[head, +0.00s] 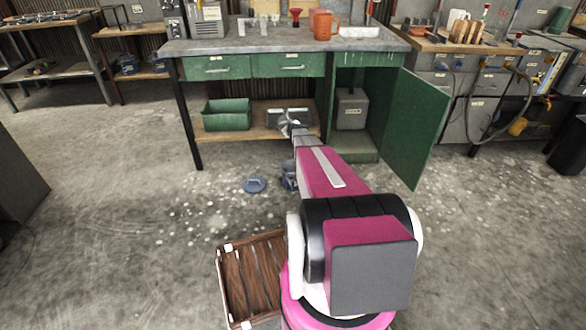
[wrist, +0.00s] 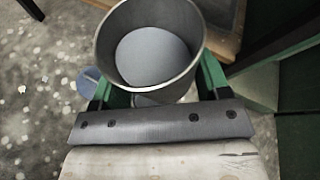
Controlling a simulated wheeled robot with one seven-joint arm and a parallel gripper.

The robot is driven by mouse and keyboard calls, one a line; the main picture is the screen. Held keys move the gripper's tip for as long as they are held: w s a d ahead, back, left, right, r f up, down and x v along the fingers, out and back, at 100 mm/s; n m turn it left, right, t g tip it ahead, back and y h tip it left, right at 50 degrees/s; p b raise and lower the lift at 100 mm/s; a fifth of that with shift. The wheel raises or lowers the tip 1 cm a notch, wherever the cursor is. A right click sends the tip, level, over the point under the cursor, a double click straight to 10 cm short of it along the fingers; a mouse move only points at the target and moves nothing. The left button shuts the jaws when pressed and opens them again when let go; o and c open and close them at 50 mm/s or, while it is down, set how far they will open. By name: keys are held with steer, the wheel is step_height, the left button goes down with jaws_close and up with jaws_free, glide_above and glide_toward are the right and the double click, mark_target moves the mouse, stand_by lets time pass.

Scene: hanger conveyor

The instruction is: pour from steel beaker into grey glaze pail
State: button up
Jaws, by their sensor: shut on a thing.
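The steel beaker (wrist: 188,72) is between the green fingers of my gripper (wrist: 152,92) in the wrist view, its open mouth facing the camera. A smooth grey surface shows inside; I cannot tell whether it is liquid or the bare bottom. In the head view my gripper (head: 291,124) is at the far end of the arm, in front of the workbench's lower shelf, and the beaker is hard to make out. A blue-grey pail (head: 288,178), likely the glaze pail, stands on the floor, mostly hidden by my arm. My gripper is beyond and above it in the picture.
A round blue-grey disc (head: 254,185) lies on the floor left of the pail. The workbench (head: 240,46) has a green bin (head: 227,114) on its shelf and an open green door (head: 418,125) at right. A brown slatted crate (head: 252,275) is nearby. Floor at left is clear.

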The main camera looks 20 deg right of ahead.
steer(key=w+d+f, duration=0.2)
steer(key=d+f, duration=0.2)
steer(key=f, duration=0.5)
steer(key=w+d+f, duration=0.2)
steer(key=d+f, duration=0.1)
steer(key=f, duration=0.6)
steer(key=shift+w+d+f, duration=0.15)
steer(key=shift+w+d, duration=0.15)
steer(key=shift+d, duration=0.1)
stand_by(5.8)
